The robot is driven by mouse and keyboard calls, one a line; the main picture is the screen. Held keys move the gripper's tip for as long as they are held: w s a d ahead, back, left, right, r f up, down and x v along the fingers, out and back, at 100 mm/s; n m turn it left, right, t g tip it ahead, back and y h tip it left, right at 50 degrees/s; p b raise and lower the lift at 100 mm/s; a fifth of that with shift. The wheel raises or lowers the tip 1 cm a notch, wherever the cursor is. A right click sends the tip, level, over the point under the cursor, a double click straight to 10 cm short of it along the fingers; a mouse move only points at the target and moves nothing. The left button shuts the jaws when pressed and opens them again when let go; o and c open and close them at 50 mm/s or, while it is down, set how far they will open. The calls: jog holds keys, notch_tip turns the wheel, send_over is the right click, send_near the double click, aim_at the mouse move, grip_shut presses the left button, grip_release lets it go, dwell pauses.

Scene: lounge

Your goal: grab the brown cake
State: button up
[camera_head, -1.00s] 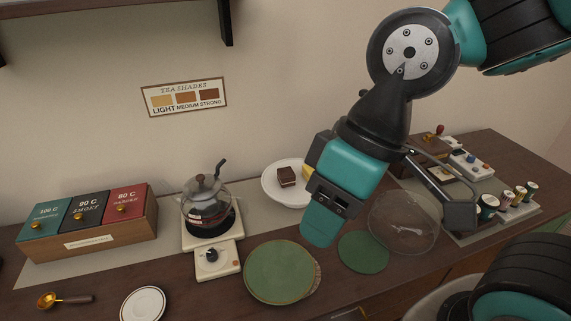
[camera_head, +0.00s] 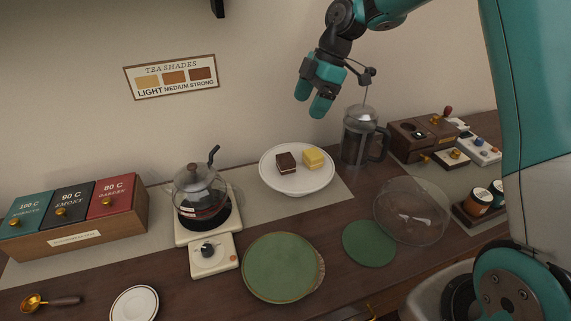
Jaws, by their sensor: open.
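The brown cake (camera_head: 286,163) is a small dark square with a pale layer. It sits on the left part of a white raised plate (camera_head: 298,184). A yellow cake (camera_head: 313,157) sits to its right on the same plate, a small gap apart. My gripper (camera_head: 310,106) is in the air above and behind the plate, up and to the right of the brown cake. Its teal fingers point down and are apart from both cakes. It holds nothing that I can see.
A glass press pot (camera_head: 358,138) stands right of the plate. A glass kettle (camera_head: 203,196) stands on a white base to the left. Tea boxes (camera_head: 72,216) stand at far left.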

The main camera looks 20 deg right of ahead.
jog(key=p, duration=0.2)
send_near(286, 158)
jog(key=x, duration=0.5)
jog(key=shift+w+a, duration=0.2)
jog(key=shift+s+d+p+x, duration=0.1)
jog(key=shift+p+x, duration=0.65)
jog(key=shift+x, duration=0.6)
jog(key=shift+s+d+p+x, duration=0.1)
jog(key=shift+p+x, duration=0.6)
jog(key=shift+x, duration=0.6)
jog(key=c, duration=1)
